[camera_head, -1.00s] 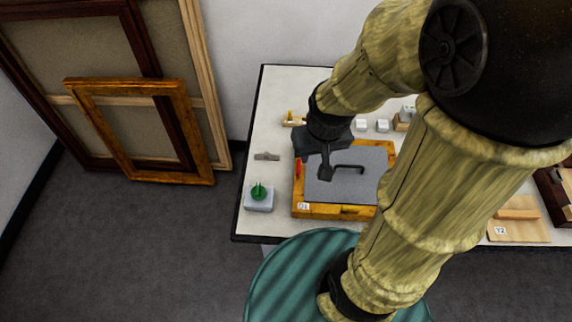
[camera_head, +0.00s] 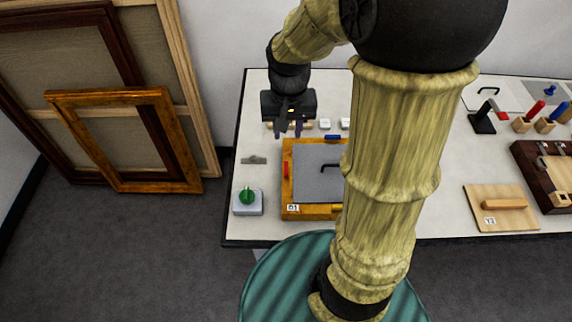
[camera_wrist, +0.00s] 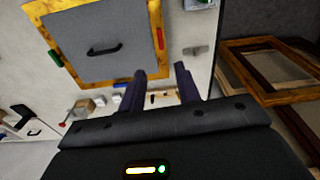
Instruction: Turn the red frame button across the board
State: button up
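The gilt frame (camera_head: 288,196), labelled 01, lies on the table with a grey board (camera_head: 317,183) inside it. The board has a black handle. The red frame button (camera_head: 286,170) sits on the frame's left bar and lies along that bar; it also shows in the wrist view (camera_wrist: 160,38). A blue button (camera_head: 332,138) is on the far bar and a yellow one (camera_head: 337,208) on the near bar. A green button (camera_wrist: 56,58) shows in the wrist view. My gripper (camera_head: 291,130) is open and empty, above the table near the frame's far left corner, apart from the red button.
A grey block with a green knob (camera_head: 247,201) stands left of the frame, with a small grey metal piece (camera_head: 254,160) behind it. Small white blocks (camera_head: 325,124) lie beyond the frame. My arm hides the frame's right part. Empty frames (camera_head: 123,190) lean on the wall at left.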

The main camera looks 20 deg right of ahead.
aim_at(286, 168)
jog(key=shift+w+d+r+m+g, duration=0.1)
jog(key=shift+w+r+m+g, duration=0.1)
jog(key=shift+w, duration=0.2)
jog(key=shift+w+r+m+g, duration=0.1)
jog(key=shift+w+r+m, duration=0.1)
jog(key=shift+w, duration=0.2)
jog(key=shift+f, duration=0.1)
notch_tip(286, 168, down, 17)
jog(key=shift+f, duration=0.15)
grip_shut()
